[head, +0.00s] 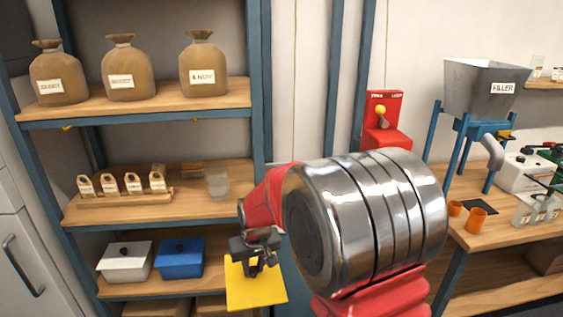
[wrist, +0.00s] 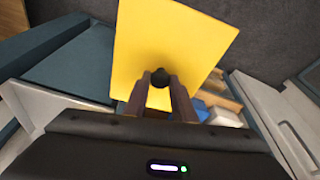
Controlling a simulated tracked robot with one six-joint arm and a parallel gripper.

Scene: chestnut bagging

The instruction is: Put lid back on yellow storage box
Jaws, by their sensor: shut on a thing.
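The yellow lid (head: 257,291) is a flat square plate with a dark round knob. In the wrist view the lid (wrist: 165,40) fills the upper middle, with the knob (wrist: 160,77) between my fingertips. My gripper (head: 257,264) is shut on that knob and holds the lid in front of the shelf's lower right. It also shows in the wrist view (wrist: 161,84). In the head view the lid hangs to the right of the blue box. I do not see the yellow storage box in either view; the lid and my arm hide part of the lower shelf.
A white lidded box (head: 124,263) and a blue lidded box (head: 180,260) stand on the lower shelf. A blue shelf post (head: 259,90) rises behind my gripper. A glass (head: 217,182) stands on the middle shelf. A workbench (head: 490,235) with a filler (head: 480,90) is at right.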

